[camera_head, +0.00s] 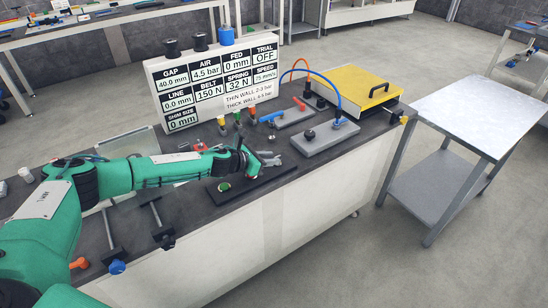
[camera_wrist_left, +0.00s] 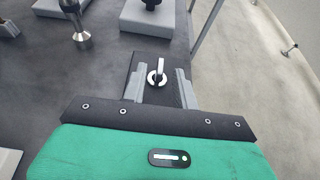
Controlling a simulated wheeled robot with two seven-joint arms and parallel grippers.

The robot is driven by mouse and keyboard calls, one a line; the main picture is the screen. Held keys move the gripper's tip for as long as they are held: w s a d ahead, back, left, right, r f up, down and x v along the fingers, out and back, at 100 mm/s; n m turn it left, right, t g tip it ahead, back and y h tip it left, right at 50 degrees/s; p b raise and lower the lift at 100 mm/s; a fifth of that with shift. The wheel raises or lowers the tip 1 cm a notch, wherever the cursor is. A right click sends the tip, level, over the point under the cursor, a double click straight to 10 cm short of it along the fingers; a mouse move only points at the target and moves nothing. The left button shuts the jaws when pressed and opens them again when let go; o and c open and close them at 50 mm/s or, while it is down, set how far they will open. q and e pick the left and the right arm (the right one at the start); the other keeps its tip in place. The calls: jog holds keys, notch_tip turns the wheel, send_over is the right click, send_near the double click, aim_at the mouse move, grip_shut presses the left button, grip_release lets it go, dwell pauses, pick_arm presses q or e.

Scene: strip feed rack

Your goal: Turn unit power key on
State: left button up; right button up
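The power key (camera_wrist_left: 158,70) is a silver key standing in a round lock on a dark block (camera_wrist_left: 146,58), in the left wrist view. My left gripper (camera_wrist_left: 160,88) is open, with one grey finger on each side of the key in that view. Gaps show between key and fingers, and I cannot tell whether their tips are at the key's height. In the head view my left gripper (camera_head: 270,159) is over the dark worktop near its front edge. I cannot make out the key there. My right gripper is in neither view.
A white sign board (camera_head: 212,85) stands behind; it reads TRIAL OFF. Grey blocks with black knobs (camera_head: 325,138), blue and orange hoses and a yellow-topped box (camera_head: 355,86) lie to the right. A dark plate with a green disc (camera_head: 224,187) is near the gripper. A metal table (camera_head: 480,110) stands right.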

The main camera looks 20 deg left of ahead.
pick_arm(q)
jog(key=shift+x, duration=0.85)
jog(key=shift+w+d+f, duration=0.1)
jog(key=shift+w, duration=0.1)
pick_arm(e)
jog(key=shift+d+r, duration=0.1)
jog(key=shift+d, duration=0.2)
pick_arm(q)
jog(key=shift+c, duration=0.2)
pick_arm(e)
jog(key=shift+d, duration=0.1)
pick_arm(q)
grip_shut()
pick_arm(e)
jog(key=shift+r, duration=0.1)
